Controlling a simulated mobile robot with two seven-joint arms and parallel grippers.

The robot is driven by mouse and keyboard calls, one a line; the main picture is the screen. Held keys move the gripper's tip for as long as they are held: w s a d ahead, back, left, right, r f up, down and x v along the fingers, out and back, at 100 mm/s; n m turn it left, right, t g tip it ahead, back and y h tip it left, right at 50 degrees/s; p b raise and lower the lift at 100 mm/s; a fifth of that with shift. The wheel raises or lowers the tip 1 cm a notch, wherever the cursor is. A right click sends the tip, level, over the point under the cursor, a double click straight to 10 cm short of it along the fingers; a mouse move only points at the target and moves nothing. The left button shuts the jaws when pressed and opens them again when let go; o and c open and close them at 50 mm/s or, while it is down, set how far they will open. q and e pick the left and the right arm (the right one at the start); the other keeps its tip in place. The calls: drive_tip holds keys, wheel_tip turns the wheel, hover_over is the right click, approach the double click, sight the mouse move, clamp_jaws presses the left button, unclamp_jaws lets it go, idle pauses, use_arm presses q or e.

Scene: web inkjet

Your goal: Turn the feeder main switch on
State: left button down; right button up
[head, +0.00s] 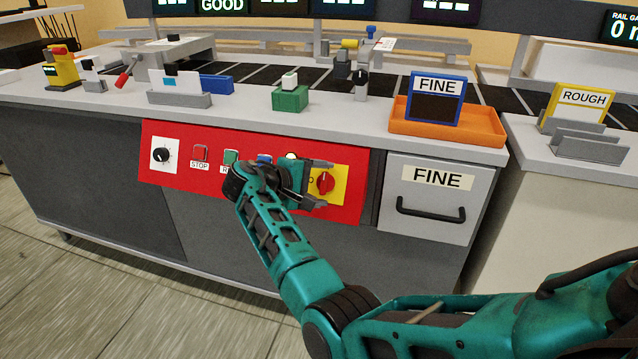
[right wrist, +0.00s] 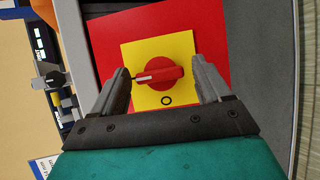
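The feeder main switch is a red rotary knob (head: 325,182) on a yellow plate (head: 341,188), at the right end of a red panel (head: 350,211) on the cabinet front. In the right wrist view the knob (right wrist: 158,74) sits between the two fingers, with its white-marked handle pointing left in that picture and a circle mark below it. My right gripper (head: 321,184) is open around the knob's sides, with visible gaps in the wrist view (right wrist: 166,82). I cannot tell whether the fingertips reach the knob's depth. My left gripper is not in view.
The panel also holds a black dial (head: 161,154), a red STOP button (head: 200,153) and a green button (head: 231,157); my arm partly hides others. A FINE drawer with a black handle (head: 430,211) is to the right. An orange tray (head: 480,130) stands on the counter above it.

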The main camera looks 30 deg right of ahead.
drive_tip(key=shift+o, duration=0.2)
drive_tip(key=shift+a+r, duration=0.15)
drive_tip(key=shift+a, duration=0.05)
drive_tip(key=p+v, duration=0.2)
drive_tip(key=v, duration=1)
drive_tip(key=shift+a+p, duration=0.25)
drive_tip(key=shift+p, duration=0.15)
drive_tip(key=shift+s+r, duration=0.1)
